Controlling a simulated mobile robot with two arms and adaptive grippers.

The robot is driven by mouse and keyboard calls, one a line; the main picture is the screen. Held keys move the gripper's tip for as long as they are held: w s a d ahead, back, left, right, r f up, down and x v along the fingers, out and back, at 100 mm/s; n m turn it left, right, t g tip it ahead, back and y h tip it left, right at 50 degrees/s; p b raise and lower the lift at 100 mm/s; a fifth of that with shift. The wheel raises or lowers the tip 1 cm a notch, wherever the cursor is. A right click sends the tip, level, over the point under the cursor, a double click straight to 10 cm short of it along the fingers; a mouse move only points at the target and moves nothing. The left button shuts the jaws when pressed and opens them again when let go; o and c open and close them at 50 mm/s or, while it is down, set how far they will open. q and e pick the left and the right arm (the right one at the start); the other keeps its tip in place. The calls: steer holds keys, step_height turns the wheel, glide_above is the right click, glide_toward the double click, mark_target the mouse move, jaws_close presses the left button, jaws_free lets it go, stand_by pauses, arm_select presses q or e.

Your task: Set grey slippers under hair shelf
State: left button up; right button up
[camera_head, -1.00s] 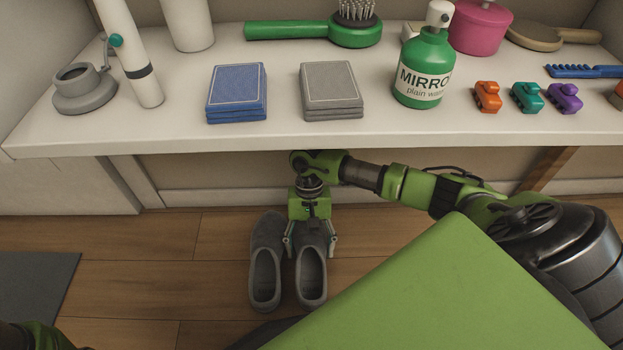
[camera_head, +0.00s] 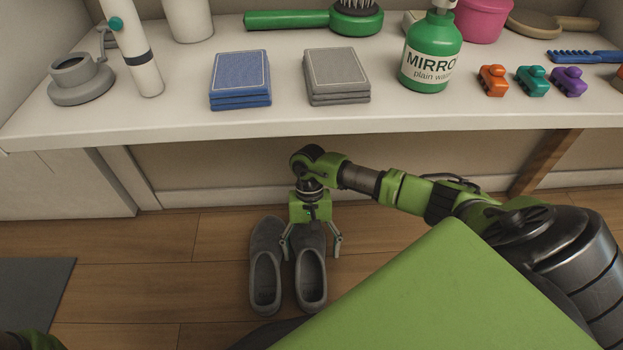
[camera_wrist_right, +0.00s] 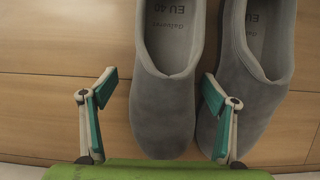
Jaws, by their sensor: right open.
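Two grey slippers stand side by side on the wood floor, the left one (camera_head: 265,281) and the right one (camera_head: 311,282), toes toward the wall. The hair shelf (camera_head: 180,132) is above and behind them in the head view; its front edge does not cover them. My right gripper (camera_head: 311,250) is open over the toe half of the right slipper, a finger at each side. In the right wrist view its fingers (camera_wrist_right: 160,90) flank that slipper (camera_wrist_right: 163,118) with a gap on the left; the other slipper (camera_wrist_right: 250,90) is close beside. My left gripper is out of sight.
A grey mat (camera_head: 32,295) lies at left. Floor between mat and slippers is clear.

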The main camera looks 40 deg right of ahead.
steer(key=p+v, duration=0.3)
steer(key=v, duration=0.9)
steer(key=shift+s, duration=0.1)
stand_by(2.0)
